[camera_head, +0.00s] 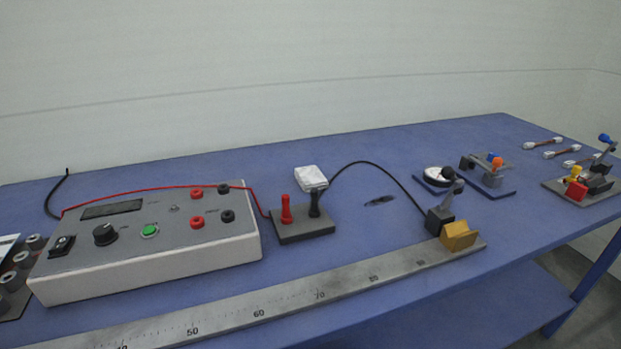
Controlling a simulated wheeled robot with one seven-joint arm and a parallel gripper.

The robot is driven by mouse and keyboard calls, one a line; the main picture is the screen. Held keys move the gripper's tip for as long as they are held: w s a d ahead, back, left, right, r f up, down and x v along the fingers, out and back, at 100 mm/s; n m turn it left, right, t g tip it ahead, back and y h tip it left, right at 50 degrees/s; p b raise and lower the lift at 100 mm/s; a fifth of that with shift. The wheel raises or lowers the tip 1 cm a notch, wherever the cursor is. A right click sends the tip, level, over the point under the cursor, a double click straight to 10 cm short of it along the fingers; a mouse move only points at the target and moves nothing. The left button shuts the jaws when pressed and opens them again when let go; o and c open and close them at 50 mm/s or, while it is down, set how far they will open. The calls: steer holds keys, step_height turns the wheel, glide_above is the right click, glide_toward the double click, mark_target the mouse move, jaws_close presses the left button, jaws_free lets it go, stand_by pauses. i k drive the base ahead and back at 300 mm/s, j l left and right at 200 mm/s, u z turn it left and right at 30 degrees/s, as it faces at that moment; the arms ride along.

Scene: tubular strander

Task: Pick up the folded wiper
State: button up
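A small white folded pad, which looks like the folded wiper (312,178), lies on the blue table. It sits just behind the dark block with a red and a black plug, and the black plug stands close to its lower right edge in the picture. My gripper is not in view.
A grey control box (150,238) stands at the left, with a red lead to the plug block (303,223). A black cable (375,164) arches right of the pad to a clamp on the ruler bar (290,303). Small fixtures (487,173) stand at the right. The table (240,168) behind the box is clear.

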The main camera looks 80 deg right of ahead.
mark_target(309, 177)
steer(key=k+l+z, duration=0.25)
steer(key=k+l, duration=0.2)
steer(key=l, duration=0.15)
steer(key=k+l+z, duration=0.1)
steer(key=l, duration=0.25)
steer(key=k+l+z, duration=0.1)
steer(key=k+l, duration=0.15)
steer(key=k+l+z, duration=0.1)
steer(key=l, duration=0.4)
steer(key=k, duration=0.05)
